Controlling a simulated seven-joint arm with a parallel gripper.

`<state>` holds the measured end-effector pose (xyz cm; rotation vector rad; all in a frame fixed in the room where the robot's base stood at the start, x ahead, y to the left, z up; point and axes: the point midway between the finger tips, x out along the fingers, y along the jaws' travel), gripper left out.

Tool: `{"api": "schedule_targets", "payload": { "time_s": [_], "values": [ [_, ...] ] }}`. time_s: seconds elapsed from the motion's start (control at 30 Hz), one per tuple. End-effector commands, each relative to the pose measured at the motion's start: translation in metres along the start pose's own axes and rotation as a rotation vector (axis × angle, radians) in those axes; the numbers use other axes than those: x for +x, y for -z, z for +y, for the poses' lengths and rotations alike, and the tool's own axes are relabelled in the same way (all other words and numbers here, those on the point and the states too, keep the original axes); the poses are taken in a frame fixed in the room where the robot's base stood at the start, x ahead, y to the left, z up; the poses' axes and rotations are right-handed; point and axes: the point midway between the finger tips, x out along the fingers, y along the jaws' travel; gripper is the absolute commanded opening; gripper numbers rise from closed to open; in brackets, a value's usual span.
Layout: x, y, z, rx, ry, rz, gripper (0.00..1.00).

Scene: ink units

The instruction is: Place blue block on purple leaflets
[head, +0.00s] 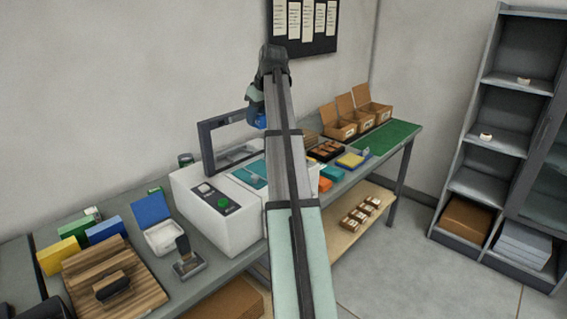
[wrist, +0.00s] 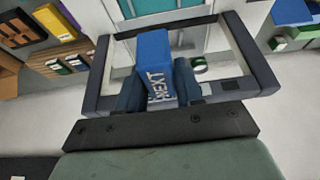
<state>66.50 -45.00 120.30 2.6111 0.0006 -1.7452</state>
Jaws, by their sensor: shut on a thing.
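The blue block (wrist: 154,52) has white lettering reading "NEXT" on its near face. My gripper (wrist: 160,85) is shut on it, with a dark blue finger on each side. In the head view my gripper (head: 254,108) hangs at the arm's far end, and a blue patch of the block (head: 261,121) shows below it, above the bench and near the machine's raised frame. My arm covers part of the bench there.
A white machine (head: 208,212) with a raised dark frame (head: 205,146) and teal sheets stands mid-bench. Coloured stacks, including a yellow one (head: 350,160), lie to the right. Open cardboard boxes (head: 340,128) and a green mat (head: 388,140) are farther along. A wooden board (head: 75,265) lies left.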

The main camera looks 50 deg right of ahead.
Motion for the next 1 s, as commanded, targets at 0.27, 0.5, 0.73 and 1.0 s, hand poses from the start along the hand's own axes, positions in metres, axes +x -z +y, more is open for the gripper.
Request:
{"api": "schedule_targets", "payload": {
  "time_s": [0.27, 0.5, 0.73, 1.0],
  "values": [
    [-0.052, 0.024, 0.002, 0.0, -0.001, 0.002, 0.01],
    [-0.049, 0.046, 0.047, 0.002, 0.001, -0.001, 0.01],
    [-0.041, 0.072, 0.113, 0.003, 0.001, -0.002, 0.01],
    [-0.028, 0.097, 0.197, 0.003, 0.001, -0.001, 0.01]
  ]
}}
